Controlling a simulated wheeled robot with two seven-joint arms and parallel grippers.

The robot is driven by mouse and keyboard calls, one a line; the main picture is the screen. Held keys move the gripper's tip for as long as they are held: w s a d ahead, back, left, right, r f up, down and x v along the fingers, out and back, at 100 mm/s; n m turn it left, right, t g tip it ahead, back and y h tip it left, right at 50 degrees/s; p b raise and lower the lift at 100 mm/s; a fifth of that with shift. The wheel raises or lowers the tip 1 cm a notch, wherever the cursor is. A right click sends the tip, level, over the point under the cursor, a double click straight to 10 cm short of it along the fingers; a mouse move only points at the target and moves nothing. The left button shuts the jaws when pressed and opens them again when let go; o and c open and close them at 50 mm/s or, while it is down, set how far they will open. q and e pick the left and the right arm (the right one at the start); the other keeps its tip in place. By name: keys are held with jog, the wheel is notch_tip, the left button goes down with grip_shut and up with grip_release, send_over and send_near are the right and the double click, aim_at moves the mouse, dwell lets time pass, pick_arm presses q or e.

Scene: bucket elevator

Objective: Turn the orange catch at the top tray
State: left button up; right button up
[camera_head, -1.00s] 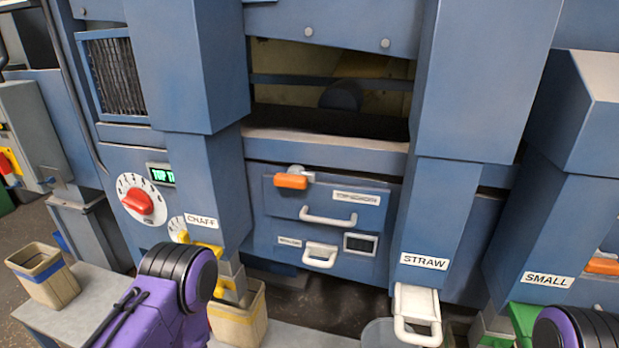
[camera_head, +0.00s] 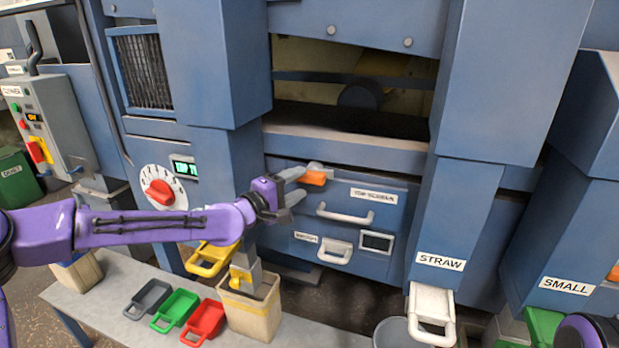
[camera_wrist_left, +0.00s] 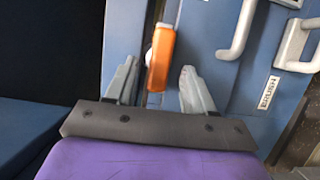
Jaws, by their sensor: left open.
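The orange catch (camera_head: 313,178) sits at the upper left corner of the top tray (camera_head: 391,207), lying roughly level across its front. In the left wrist view the orange catch (camera_wrist_left: 162,58) shows between and just beyond the fingertips. My left gripper (camera_head: 294,184) is open, with its grey fingers pointing at the catch from the left. In the left wrist view the left gripper (camera_wrist_left: 160,88) has one finger on each side of the catch's near end; I cannot tell whether either touches it. My right gripper is not in view; only a bit of my right arm shows at the lower right.
A red dial (camera_head: 160,192) is at left. A bench holds grey, green and red scoops (camera_head: 202,322) and a tan bin (camera_head: 249,308).

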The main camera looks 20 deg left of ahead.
aim_at(305, 179)
pick_arm(q)
jog(key=x, duration=0.5)
jog(key=shift+a+p, duration=0.1)
jog(key=shift+p, duration=0.2)
jog(key=shift+c, duration=0.3)
jog(key=c, duration=0.9)
